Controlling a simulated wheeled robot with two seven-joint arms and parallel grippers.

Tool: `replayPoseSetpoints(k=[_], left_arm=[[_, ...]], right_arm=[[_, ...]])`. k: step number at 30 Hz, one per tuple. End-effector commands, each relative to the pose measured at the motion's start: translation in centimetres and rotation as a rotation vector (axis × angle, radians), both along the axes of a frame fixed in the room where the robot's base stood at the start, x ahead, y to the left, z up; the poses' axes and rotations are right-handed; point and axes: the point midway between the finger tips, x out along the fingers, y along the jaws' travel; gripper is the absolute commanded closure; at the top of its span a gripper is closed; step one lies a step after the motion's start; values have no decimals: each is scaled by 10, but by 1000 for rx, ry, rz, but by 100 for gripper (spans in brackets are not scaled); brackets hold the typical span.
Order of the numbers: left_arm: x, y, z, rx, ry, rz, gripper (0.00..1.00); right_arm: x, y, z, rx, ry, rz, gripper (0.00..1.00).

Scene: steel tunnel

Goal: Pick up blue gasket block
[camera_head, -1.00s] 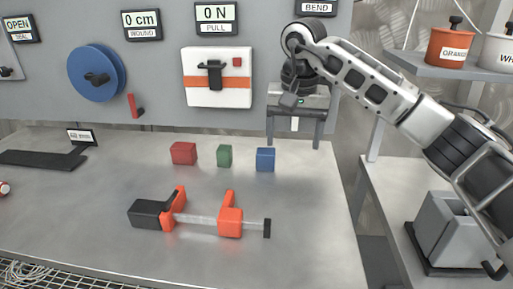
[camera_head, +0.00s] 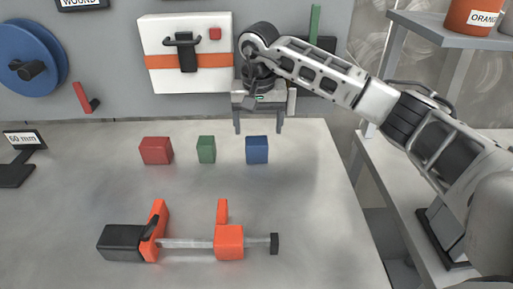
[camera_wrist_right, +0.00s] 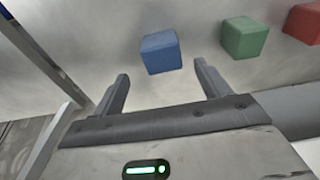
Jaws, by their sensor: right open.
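The blue gasket block (camera_head: 257,150) sits on the grey bench top at the right end of a row of three blocks. My right gripper (camera_head: 258,128) is open and empty, pointing down above and just behind the blue block in the head view. In the right wrist view the blue block (camera_wrist_right: 160,52) lies ahead of the two spread fingers (camera_wrist_right: 160,85), roughly in line with the gap between them and apart from both. My left gripper is in neither view.
A green block (camera_head: 206,150) and a red block (camera_head: 156,151) stand to the left of the blue one. An orange and black clamp (camera_head: 229,242) lies in front of them. A panel with a white box (camera_head: 160,75) rises behind. The bench's right part is clear.

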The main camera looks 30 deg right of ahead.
Motion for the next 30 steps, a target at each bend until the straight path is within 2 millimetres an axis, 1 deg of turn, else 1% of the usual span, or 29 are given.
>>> replayPoseSetpoints(k=[1, 7, 11, 15, 18, 24, 25, 26, 27, 30], left_arm=[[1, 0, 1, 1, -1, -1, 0], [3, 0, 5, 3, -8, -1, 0], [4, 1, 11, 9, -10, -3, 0], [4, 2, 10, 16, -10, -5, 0], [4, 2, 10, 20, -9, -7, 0], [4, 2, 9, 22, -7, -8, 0], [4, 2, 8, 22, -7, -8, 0], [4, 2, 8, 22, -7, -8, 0], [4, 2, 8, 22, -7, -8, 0], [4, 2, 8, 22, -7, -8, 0]], right_arm=[[0, 0, -5, 1, 2, 1, 24], [1, 1, -18, 1, 2, 1, 24], [3, 1, -37, 1, 6, 0, 24], [5, 1, -56, 2, 2, 0, 24], [6, 0, -62, 1, 0, 1, 24], [6, 0, -62, 0, -1, 1, 24], [6, 0, -62, 0, -1, 1, 30], [6, 0, -62, 0, -1, 1, 38], [6, 0, -62, 0, -1, 1, 49], [6, 0, -62, 0, -1, 1, 75]])
